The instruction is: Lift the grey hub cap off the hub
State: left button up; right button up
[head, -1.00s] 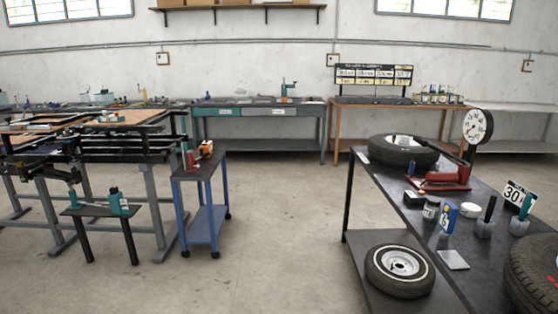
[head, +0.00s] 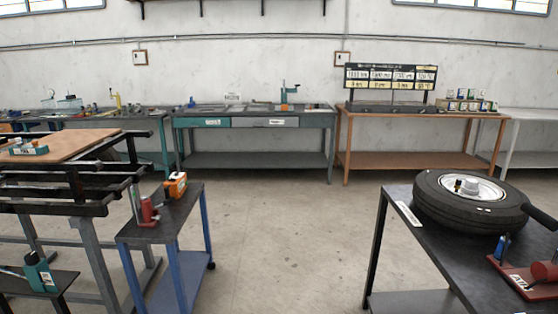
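A black tyre (head: 440,201) with a pale rim (head: 490,189) lies flat on the dark table at the right. At the middle of the rim is the hub, with a small grey cap-like piece (head: 469,186) on it. This looks like the grey hub cap, but it is too small to make out how it sits. A small yellowish part shows beside it. Neither of my grippers is in view.
The dark table (head: 420,250) also holds a red tool (head: 530,281) and a blue item (head: 502,247). A blue-legged trolley (head: 170,227) stands left of centre, near black racks (head: 60,208). The concrete floor (head: 290,250) between trolley and table is clear.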

aim_at(470, 187)
jog(key=i+z, duration=0.1)
jog(key=i, duration=0.55)
jog(key=i+j+z, duration=0.1)
jog(key=i, duration=0.55)
jog(key=i+j+z, duration=0.1)
jog(key=i, duration=0.55)
jog(key=i+z, duration=0.3)
jog(key=z, duration=0.15)
jog(key=i+j+z, duration=0.15)
jog(key=i+z, duration=0.15)
jog(key=z, duration=0.2)
jog(key=i+j+z, duration=0.25)
jog(key=z, duration=0.2)
jog(key=i+j+z, duration=0.25)
jog(key=z, duration=0.25)
jog(key=i+j+z, duration=0.25)
jog(key=z, duration=0.15)
jog(key=i+j+z, duration=0.15)
jog(key=j+z, duration=0.25)
jog(key=j, duration=0.1)
